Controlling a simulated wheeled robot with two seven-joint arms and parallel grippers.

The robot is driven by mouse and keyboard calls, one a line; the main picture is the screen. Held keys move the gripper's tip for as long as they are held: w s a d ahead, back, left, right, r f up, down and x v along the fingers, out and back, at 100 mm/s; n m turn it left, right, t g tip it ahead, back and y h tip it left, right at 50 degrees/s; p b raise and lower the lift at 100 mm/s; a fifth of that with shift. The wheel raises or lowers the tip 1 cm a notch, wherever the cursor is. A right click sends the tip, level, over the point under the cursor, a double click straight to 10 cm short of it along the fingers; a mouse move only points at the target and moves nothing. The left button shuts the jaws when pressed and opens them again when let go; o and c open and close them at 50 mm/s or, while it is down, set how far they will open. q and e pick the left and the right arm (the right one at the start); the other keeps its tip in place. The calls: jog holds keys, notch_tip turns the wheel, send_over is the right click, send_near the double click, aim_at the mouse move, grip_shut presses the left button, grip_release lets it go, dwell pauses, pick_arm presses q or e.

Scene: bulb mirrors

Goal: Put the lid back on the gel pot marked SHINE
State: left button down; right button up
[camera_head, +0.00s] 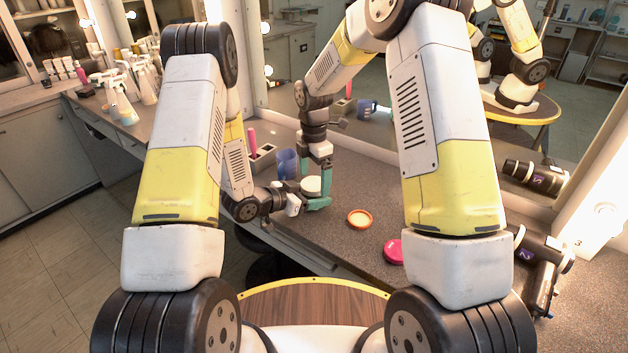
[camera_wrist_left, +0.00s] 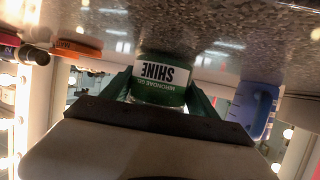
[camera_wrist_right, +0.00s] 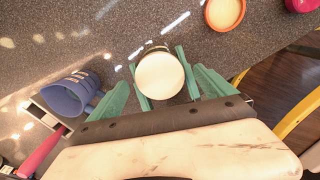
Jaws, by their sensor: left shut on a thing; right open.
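The SHINE pot (camera_wrist_left: 160,82) has a dark green label and stands on the counter. My left gripper (camera_wrist_left: 158,92) is shut on its sides, low over the counter. The pot's round cream top (camera_wrist_right: 160,75) shows in the right wrist view; I cannot tell whether it is a lid or bare contents. My right gripper (camera_wrist_right: 163,88) is open and points down, its fingers on either side of the pot and outside the left fingers. An orange-rimmed round piece with a pale middle (camera_head: 359,218) lies to the right. A pink round piece (camera_head: 394,251) lies nearer the front edge.
A blue cup (camera_head: 286,163) stands close behind the pot, next to a grey holder (camera_head: 262,153) with a pink-handled tool (camera_head: 252,140). A mirror rises behind the counter. Dark cylindrical items (camera_head: 541,285) lie at the right. Counter between the pot and orange piece is clear.

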jog(key=shift+r, duration=1.65)
jog(key=shift+c, duration=0.3)
notch_tip(320, 180, up, 4)
jog(key=shift+f, duration=0.2)
jog(key=shift+f, duration=0.1)
jog(key=shift+f, duration=3.95)
